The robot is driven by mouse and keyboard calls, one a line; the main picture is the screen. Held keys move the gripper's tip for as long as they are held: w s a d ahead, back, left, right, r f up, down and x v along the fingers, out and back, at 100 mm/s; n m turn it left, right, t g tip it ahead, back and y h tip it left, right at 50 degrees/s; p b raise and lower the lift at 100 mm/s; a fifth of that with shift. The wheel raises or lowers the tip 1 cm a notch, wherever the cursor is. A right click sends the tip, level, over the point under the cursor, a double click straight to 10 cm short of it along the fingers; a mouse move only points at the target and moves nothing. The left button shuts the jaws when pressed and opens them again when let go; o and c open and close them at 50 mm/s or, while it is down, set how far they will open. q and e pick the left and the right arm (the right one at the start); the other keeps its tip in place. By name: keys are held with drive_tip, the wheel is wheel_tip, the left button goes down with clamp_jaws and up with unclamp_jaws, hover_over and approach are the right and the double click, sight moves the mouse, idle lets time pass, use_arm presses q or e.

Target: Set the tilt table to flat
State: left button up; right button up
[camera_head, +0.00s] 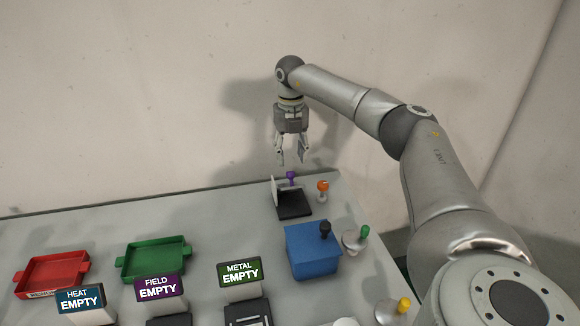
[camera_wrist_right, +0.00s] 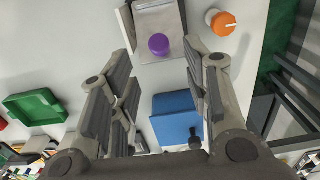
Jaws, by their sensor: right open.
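A small dark plate (camera_head: 294,206) with a pale raised panel and a purple knob (camera_head: 291,176) stands at the far right part of the table. It may be the tilt table; I cannot tell its angle for sure. In the right wrist view the grey plate (camera_wrist_right: 160,18) and purple knob (camera_wrist_right: 159,44) show at the top. My right gripper (camera_head: 292,163) points down above the purple knob, open and empty, apart from it. In the wrist view its fingers (camera_wrist_right: 157,65) stand to either side below the knob. My left gripper is not in view.
An orange knob (camera_head: 323,186) stands right of the plate. A blue box (camera_head: 312,252) with a black knob, a green knob (camera_head: 364,231) and a yellow knob (camera_head: 404,305) are nearer. Red (camera_head: 50,270) and green (camera_head: 155,258) trays lie left, behind signs reading EMPTY. A wall stands behind.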

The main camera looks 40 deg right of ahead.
wheel_tip(320, 180, down, 6)
drive_tip(key=shift+w+f+p, duration=0.1)
drive_tip(key=shift+f+p, duration=0.1)
drive_tip(key=shift+p, duration=0.35)
drive_tip(key=shift+d, duration=0.1)
drive_tip(key=shift+c, duration=0.3)
clamp_jaws()
